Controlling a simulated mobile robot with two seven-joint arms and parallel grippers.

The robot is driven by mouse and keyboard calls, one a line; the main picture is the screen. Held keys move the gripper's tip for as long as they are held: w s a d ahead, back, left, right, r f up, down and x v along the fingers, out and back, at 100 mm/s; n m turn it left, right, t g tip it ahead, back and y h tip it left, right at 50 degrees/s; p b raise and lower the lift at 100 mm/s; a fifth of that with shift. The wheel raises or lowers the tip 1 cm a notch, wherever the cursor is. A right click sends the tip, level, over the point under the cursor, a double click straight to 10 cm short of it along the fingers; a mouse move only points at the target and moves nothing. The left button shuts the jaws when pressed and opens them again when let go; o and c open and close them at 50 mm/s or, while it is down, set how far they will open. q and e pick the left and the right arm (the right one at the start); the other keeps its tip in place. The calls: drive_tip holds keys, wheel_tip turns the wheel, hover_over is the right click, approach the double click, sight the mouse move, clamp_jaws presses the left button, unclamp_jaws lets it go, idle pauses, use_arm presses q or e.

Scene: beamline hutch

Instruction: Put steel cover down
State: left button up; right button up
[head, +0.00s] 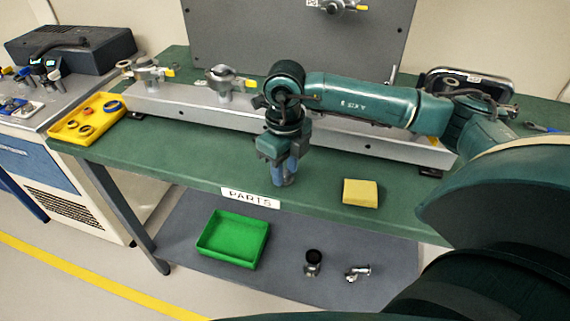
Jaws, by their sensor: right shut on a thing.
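My right gripper (285,178) points down over the green bench top (190,163), near its front edge and just right of the PARTS label. It is shut on the steel cover, which is mostly hidden between and behind the fingers; only a little grey shows at the tips. I cannot tell whether the cover touches the bench top. My left gripper is not in view.
A yellow sponge (360,192) lies right of the gripper. A long metal rail (190,108) with fittings runs behind it. A yellow tray (75,131) holds rings at the left. Below, the shelf (190,225) carries a green bin (233,238) and two metal fittings.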

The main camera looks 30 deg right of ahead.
sight(285, 172)
drive_tip(key=shift+f, duration=0.1)
drive_tip(key=o, duration=1)
wheel_tip(285, 172, up, 12)
drive_tip(key=shift+r+b, duration=0.2)
drive_tip(key=shift+b, duration=0.25)
